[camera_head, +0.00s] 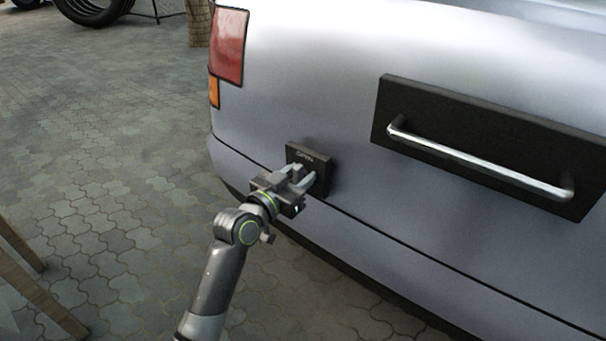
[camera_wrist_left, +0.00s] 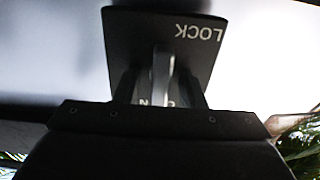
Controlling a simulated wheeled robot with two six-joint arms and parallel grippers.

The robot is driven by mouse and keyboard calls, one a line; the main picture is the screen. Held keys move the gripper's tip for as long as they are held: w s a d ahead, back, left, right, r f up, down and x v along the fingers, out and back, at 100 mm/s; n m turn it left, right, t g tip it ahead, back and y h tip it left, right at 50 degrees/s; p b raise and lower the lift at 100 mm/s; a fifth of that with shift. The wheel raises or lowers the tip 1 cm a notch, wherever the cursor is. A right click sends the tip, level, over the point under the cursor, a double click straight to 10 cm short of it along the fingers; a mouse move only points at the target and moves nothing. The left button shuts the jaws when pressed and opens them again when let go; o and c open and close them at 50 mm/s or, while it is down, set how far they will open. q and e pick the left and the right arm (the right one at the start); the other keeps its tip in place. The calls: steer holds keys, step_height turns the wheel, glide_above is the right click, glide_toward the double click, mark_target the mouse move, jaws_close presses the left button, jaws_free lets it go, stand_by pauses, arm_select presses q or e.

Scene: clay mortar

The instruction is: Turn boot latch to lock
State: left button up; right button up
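The boot latch is a black plate (camera_head: 323,164) on the car's rear, left of the handle bar, with small lettering that looks like OPEN along its top. In the left wrist view the plate (camera_wrist_left: 125,45) shows the word LOCK upside down, and a partly hidden word ends in N. A pale grey latch lever (camera_wrist_left: 161,72) stands out from the plate. My left gripper (camera_head: 303,180) is at the plate, its two dark fingers (camera_wrist_left: 162,92) on either side of the lever. Gaps show between the fingers and the lever, so it looks open. My right gripper is out of view.
A silver car rear (camera_head: 300,60) fills the right side. A chrome bar (camera_head: 480,160) on a black panel (camera_head: 440,110) sticks out right of the latch. A red tail light (camera_head: 229,45) is above left. Wooden legs (camera_head: 35,285) stand lower left; paving (camera_head: 110,150) is otherwise mostly clear.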

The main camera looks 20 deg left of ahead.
arm_select(q)
steer(key=shift+w+d, duration=0.15)
steer(key=shift+w, duration=0.25)
jaws_close()
